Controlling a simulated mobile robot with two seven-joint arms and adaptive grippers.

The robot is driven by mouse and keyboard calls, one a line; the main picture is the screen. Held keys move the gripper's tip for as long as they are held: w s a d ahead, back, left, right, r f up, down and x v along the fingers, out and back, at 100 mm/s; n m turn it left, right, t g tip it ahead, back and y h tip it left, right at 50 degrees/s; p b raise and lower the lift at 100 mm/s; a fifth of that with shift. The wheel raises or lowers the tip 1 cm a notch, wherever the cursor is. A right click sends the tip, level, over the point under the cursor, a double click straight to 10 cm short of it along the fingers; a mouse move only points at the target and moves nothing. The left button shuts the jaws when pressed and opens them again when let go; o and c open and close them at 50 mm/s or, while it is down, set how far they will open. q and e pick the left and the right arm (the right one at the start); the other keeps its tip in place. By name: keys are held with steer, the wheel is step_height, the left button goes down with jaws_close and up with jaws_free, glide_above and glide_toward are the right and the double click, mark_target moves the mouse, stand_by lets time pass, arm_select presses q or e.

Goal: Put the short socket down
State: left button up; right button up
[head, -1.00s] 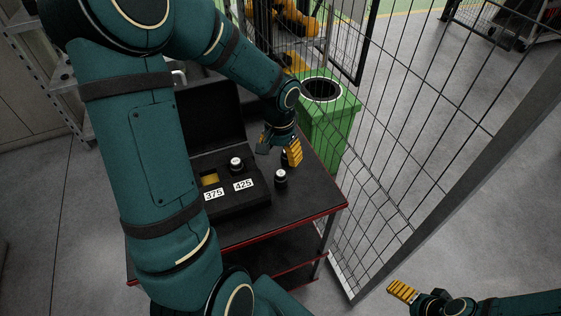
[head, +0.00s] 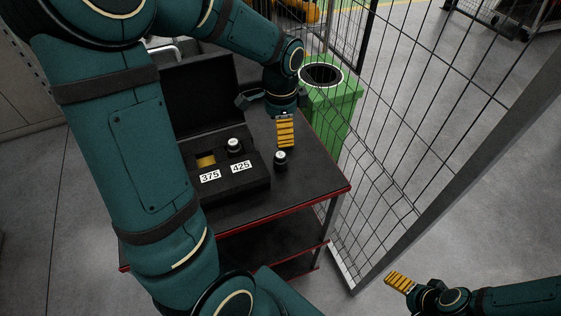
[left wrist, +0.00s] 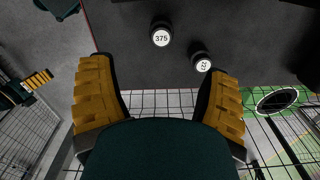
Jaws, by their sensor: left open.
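One dark socket (head: 280,158) with a pale top stands upright on the cart's dark top, right of the case; in the left wrist view the socket marked 375 (left wrist: 161,37) appears to be this one. A second socket (left wrist: 203,62), its mark hard to read, stands near the right finger there; the head view does not show it clearly. I cannot tell which is short. My left gripper (head: 268,118) is open above the cart top, its fingers (left wrist: 158,72) apart and empty. My right gripper (head: 402,284) is low at the right, away from the cart.
The open black case (head: 262,185) has slots labelled 375 and 425. The 375 slot (head: 205,161) is empty, showing yellow; a socket (head: 234,146) sits at 425. A green bin (head: 338,115) and wire fence (head: 420,130) stand right of the red-edged cart (head: 300,199).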

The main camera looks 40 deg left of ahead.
mark_target(281, 154)
arm_select(q)
step_height(281, 154, down, 11)
steer(key=shift+a+f+b, duration=0.1)
steer(key=shift+f+b, duration=0.1)
steer(key=shift+b, duration=0.7)
jaws_close()
